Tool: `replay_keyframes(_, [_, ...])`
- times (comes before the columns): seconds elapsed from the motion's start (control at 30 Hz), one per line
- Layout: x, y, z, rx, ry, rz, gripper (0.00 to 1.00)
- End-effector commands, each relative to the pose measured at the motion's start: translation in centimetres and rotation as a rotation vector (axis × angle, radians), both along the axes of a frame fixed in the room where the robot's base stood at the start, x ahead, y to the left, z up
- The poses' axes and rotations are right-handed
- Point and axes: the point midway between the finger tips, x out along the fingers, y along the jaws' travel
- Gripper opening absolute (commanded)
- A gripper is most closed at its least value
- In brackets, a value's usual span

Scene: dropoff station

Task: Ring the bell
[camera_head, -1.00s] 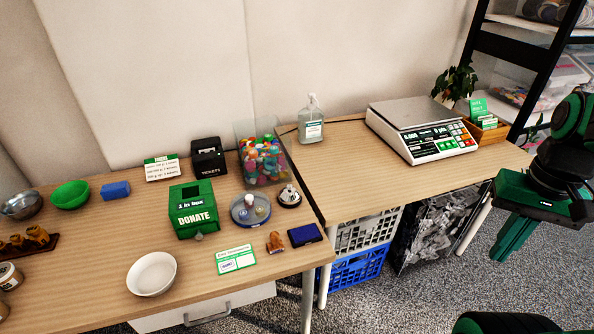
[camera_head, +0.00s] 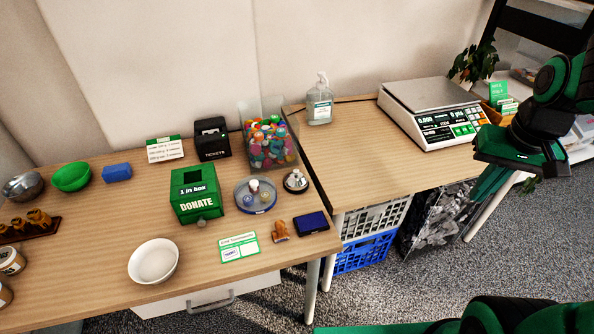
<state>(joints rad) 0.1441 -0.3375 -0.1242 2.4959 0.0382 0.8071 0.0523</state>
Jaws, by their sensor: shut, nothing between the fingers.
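The bell (camera_head: 295,182) is a small silver dome on a dark base. It stands near the right edge of the left table, right of a round blue-rimmed dish (camera_head: 254,207). My gripper (camera_head: 488,192) is at the right of the view, in front of the right table's front edge and far from the bell. Its green fingers point down and are together, with nothing seen between them.
A green donation box (camera_head: 196,201), a bin of colourful caps (camera_head: 267,146), an ink pad (camera_head: 310,223) and a small brown figure (camera_head: 280,231) surround the bell area. A scale (camera_head: 430,112) and a pump bottle (camera_head: 320,102) stand on the right table. The right table's front is clear.

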Motion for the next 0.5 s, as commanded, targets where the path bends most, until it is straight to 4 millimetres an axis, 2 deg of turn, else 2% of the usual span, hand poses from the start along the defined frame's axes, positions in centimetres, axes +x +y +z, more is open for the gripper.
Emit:
replay_keyframes(0.03, [2.8, 1.5, -0.4, 0.002, -0.030, 0.053, 0.00])
replay_keyframes(0.17, [9.1, 6.1, -1.3, 0.032, -0.129, 0.169, 0.00])
replay_keyframes(0.2, [10.8, 7.8, -1.5, 0.048, -0.158, 0.204, 0.00])
replay_keyframes(0.27, [13.2, 10.5, -2.0, 0.077, -0.199, 0.249, 0.00])
replay_keyframes(0.4, [17.8, 17.5, -2.9, 0.167, -0.291, 0.347, 0.00])
replay_keyframes(0.5, [20.2, 22.7, -3.4, 0.247, -0.350, 0.401, 0.00])
